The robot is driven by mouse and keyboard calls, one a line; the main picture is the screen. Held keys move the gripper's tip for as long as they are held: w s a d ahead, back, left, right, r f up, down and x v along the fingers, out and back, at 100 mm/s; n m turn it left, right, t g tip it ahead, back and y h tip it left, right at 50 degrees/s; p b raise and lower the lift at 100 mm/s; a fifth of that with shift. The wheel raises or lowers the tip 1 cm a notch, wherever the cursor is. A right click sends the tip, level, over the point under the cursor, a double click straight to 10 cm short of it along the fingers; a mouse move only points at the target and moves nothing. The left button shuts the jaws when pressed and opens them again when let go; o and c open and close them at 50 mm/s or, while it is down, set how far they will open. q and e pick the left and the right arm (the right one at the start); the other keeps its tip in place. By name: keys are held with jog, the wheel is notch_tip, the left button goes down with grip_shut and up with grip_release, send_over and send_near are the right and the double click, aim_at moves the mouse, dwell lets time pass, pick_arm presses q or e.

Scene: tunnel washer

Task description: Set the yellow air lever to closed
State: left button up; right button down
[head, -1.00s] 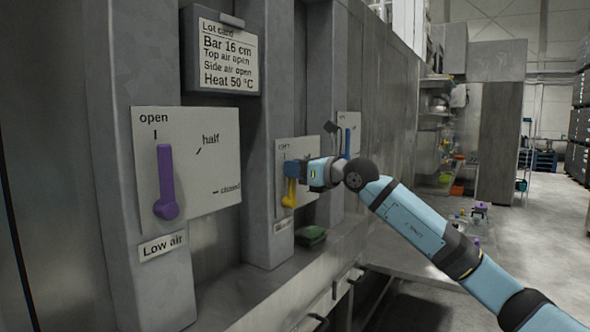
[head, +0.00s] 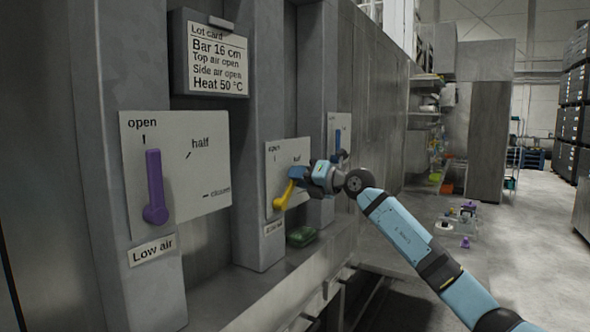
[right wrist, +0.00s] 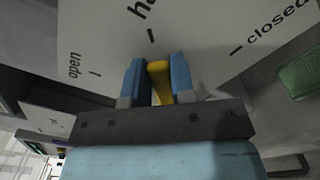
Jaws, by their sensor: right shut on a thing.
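The yellow air lever (head: 283,196) is on the middle white plate (head: 279,158), which is marked open, half and closed. It leans to the right of upright, its upper end inside my right gripper (head: 296,174). In the right wrist view the lever (right wrist: 159,80) sits between the two blue fingers of my right gripper (right wrist: 157,84), which is shut on it. There the lever lies close to the half mark, with the closed mark off to the right. My left gripper is not in view.
A purple lever (head: 154,188) stands upright at open on the Low air plate (head: 205,170). A blue lever (head: 338,142) is on a farther plate, partly behind my gripper. A green object (head: 302,236) lies on the ledge below the yellow lever. A lot card (head: 217,58) hangs above.

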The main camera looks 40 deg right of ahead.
notch_tip(320, 180, down, 6)
jog(key=d+m+p, duration=0.2)
jog(key=m+p, duration=0.6)
jog(key=p, duration=0.2)
jog(key=shift+w+d+m, duration=0.15)
jog(key=shift+w+m, duration=0.25)
jog(key=shift+w, duration=0.05)
jog(key=c, duration=1)
grip_release()
jog(key=shift+o, duration=0.2)
jog(key=b+v, duration=0.3)
jog(key=v, duration=1.1)
jog(key=shift+w+f, duration=0.1)
